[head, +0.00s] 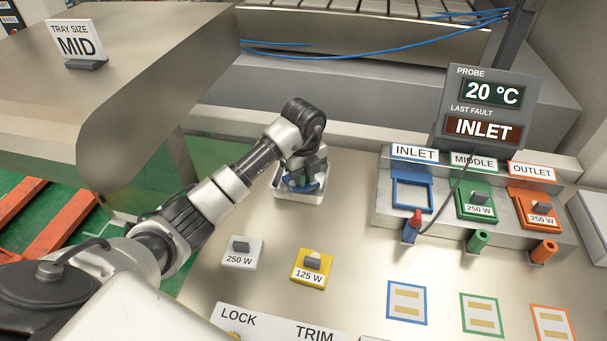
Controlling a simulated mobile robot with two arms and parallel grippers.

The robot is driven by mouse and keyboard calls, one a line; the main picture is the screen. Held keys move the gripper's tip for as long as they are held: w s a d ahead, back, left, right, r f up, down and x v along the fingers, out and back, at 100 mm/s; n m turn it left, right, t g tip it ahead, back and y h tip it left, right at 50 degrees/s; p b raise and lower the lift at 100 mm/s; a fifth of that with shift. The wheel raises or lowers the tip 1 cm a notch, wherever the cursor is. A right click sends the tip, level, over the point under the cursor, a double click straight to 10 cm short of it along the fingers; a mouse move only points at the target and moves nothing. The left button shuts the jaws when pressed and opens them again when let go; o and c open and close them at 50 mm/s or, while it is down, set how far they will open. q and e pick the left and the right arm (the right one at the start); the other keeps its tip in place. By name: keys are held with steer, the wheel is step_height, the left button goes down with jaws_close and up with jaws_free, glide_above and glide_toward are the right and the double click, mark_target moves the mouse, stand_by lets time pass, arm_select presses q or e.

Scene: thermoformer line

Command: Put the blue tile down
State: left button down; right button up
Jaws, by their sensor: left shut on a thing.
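My left gripper (304,176) points down over a small white tray (300,196) near the middle of the table. It is shut on the blue tile (290,184), which shows only in part at the tray, between and beside the fingers. The tile looks to be inside or just above the tray rim; I cannot tell whether it touches the bottom. The blue INLET frame (412,192) on the grey block at the right is empty. My right gripper is not in view.
A white 250 W tile (241,251) and a yellow 125 W tile (312,268) lie in front of the tray. Green (477,199) and orange (539,208) 250 W tiles sit under MIDDLE and OUTLET. A probe display (487,108) reads 20 °C and INLET. Coloured outlines (406,303) mark the table front.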

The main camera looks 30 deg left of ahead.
arm_select(q)
steer(key=shift+f, duration=0.1)
steer(key=c, duration=1.6)
jaws_free()
steer(key=shift+f, duration=0.1)
steer(key=o, duration=0.4)
steer(key=shift+o, duration=0.2)
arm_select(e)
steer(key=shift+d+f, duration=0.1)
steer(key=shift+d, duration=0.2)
